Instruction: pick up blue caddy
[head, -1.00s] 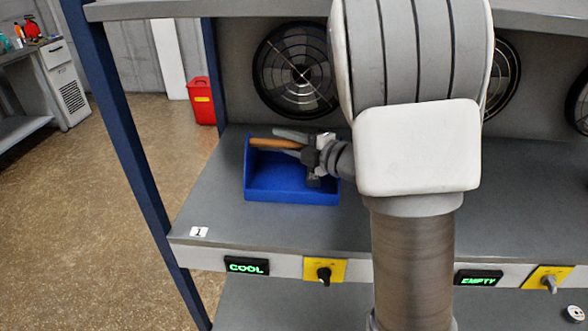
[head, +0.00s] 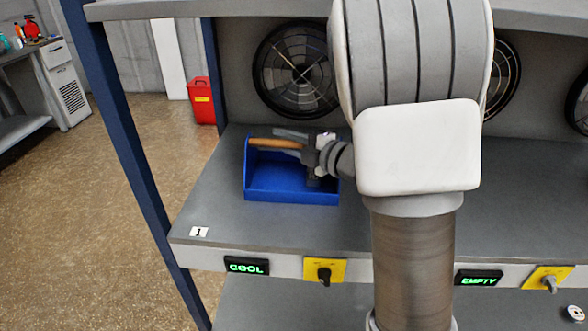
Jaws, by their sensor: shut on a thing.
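The blue caddy (head: 290,197) is an open-topped tray on the grey shelf, toward its left end, behind the label marked 1. My gripper (head: 311,155) is at the caddy's right part, reaching in from the right. The caddy appears to rest on the shelf.
The shelf (head: 215,215) is bare around the caddy's front and left. A blue upright post (head: 125,150) stands at the left. Round fans (head: 297,70) are on the back wall. A COOL display (head: 246,266) and yellow switch plate (head: 324,271) line the front edge. An upper shelf hangs overhead.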

